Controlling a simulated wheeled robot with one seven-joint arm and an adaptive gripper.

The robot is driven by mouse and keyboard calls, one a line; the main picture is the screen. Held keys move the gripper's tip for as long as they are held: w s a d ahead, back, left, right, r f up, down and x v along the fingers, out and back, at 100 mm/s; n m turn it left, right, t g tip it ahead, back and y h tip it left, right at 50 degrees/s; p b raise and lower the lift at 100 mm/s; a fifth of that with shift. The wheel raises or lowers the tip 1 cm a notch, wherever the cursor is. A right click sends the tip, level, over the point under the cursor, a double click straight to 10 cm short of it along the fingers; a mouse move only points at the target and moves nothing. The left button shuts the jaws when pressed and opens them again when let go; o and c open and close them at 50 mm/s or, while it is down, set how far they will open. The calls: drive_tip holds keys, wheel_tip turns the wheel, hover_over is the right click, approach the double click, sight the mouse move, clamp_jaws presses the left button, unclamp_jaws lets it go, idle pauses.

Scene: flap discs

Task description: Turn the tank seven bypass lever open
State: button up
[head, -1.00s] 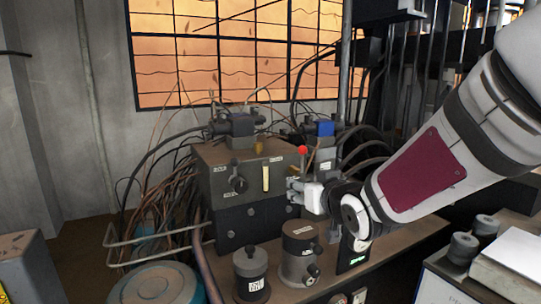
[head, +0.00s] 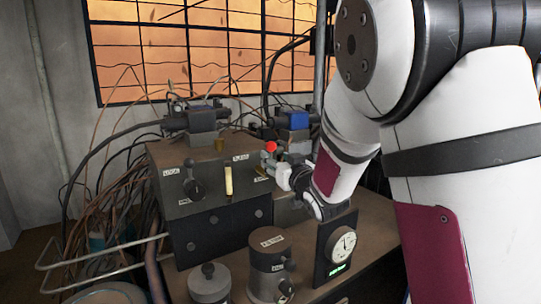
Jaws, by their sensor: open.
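A dark grey control box (head: 215,165) stands on the bench. Its front carries a black knob-like handle (head: 193,188) at left and an upright cream strip (head: 228,181) in the middle. A small brass-coloured piece (head: 261,170) shows at the right of that face, between small labels; it may be the bypass lever, but I cannot read the tank number. My gripper (head: 273,169) is at the box's right end, close to this piece, jaws open. Whether it touches the piece is unclear. A red ball-topped stick (head: 271,147) stands just above my gripper.
A dial gauge (head: 341,245) with a green display stands on the bench below my forearm. Dark cylinders (head: 269,265) stand in front of the box. Loose cables (head: 125,190) crowd the left, and a blue-topped unit (head: 294,120) is behind. My arm fills the right side.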

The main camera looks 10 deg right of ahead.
sight(271, 152)
drive_tip(key=shift+w+a, duration=0.2)
drive_tip(key=shift+w, duration=1.05)
drive_tip(key=shift+w+a, duration=0.15)
drive_tip(key=shift+w, duration=1.1)
